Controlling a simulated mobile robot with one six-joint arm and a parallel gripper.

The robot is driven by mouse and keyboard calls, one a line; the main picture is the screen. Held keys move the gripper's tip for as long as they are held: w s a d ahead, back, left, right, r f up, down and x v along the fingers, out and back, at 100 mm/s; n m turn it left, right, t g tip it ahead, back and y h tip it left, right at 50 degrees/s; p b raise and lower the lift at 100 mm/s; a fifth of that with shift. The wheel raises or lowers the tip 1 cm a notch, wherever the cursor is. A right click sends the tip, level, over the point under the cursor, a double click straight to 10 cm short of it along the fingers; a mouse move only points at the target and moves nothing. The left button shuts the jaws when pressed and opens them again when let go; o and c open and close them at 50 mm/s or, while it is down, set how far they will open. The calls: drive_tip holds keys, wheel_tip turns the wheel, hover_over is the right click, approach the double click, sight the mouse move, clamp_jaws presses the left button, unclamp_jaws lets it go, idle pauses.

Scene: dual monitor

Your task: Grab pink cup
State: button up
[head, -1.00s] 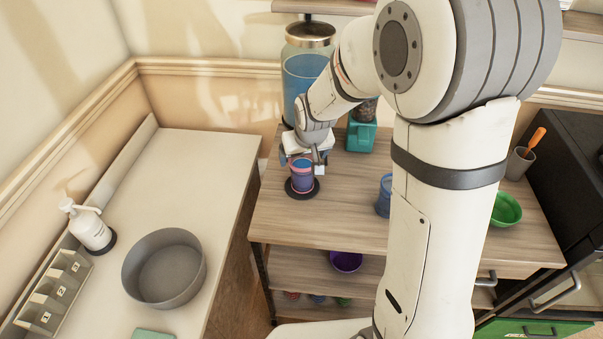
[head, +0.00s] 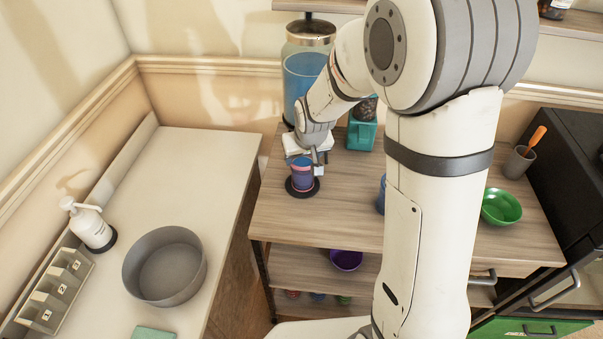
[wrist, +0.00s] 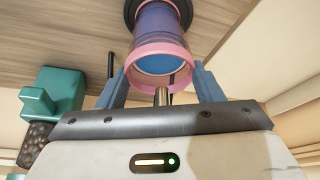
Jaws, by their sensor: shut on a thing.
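The cup (head: 302,174) is pink at the rim and base with a blue-purple band, and stands upright on a round black coaster (head: 303,191) on the wooden shelf unit. My gripper (head: 306,160) reaches it from behind and is shut on it. In the wrist view the cup (wrist: 163,45) sits between the two blue-grey fingers of my gripper (wrist: 161,85), its pink rim toward the camera. The cup appears to be still on the coaster, and the exact finger contact is partly hidden.
A large glass dispenser (head: 304,70) with blue liquid stands close behind my gripper. A teal container (head: 362,132) is to the right, also in the wrist view (wrist: 55,95). A blue cup (head: 381,195) is partly hidden by my arm. A green bowl (head: 501,207) stands farther right.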

drive_tip(key=c, duration=0.7)
drive_tip(key=shift+o, duration=0.2)
drive_tip(key=shift+r, duration=0.2)
